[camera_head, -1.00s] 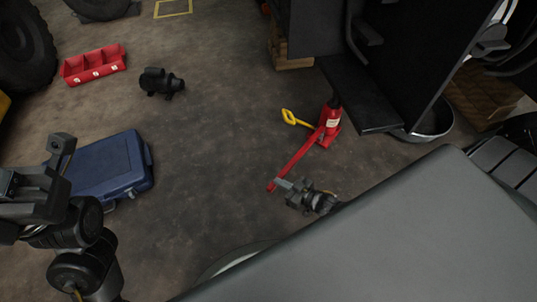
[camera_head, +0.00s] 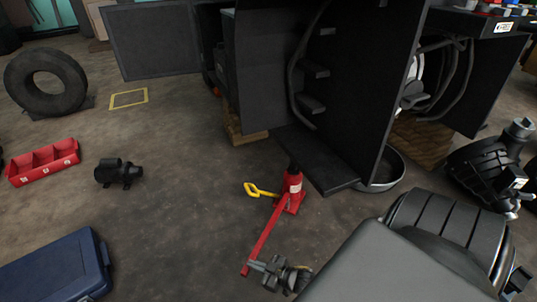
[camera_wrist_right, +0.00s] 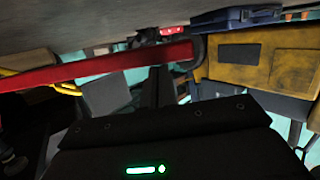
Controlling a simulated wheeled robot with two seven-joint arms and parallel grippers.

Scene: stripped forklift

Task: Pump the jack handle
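The red bottle jack (camera_head: 292,190) stands upright on the floor, beside the dark step of the stripped forklift (camera_head: 318,160). Its long red handle (camera_head: 262,240) slopes down from the jack toward the lower left. My right gripper (camera_head: 256,266) is at the handle's free end; whether its fingers are closed on it is not clear. In the right wrist view the red handle (camera_wrist_right: 100,66) crosses the upper left and ends near a dark, finger-like part; the grip is unclear there. My left gripper is out of view.
A yellow handle-like piece (camera_head: 262,190) is beside the jack. A blue case (camera_head: 60,268), a black motor-like part (camera_head: 118,172) and a red bin (camera_head: 45,165) lie to the left. A tire (camera_head: 45,82) is farther back. Floor between case and jack is clear.

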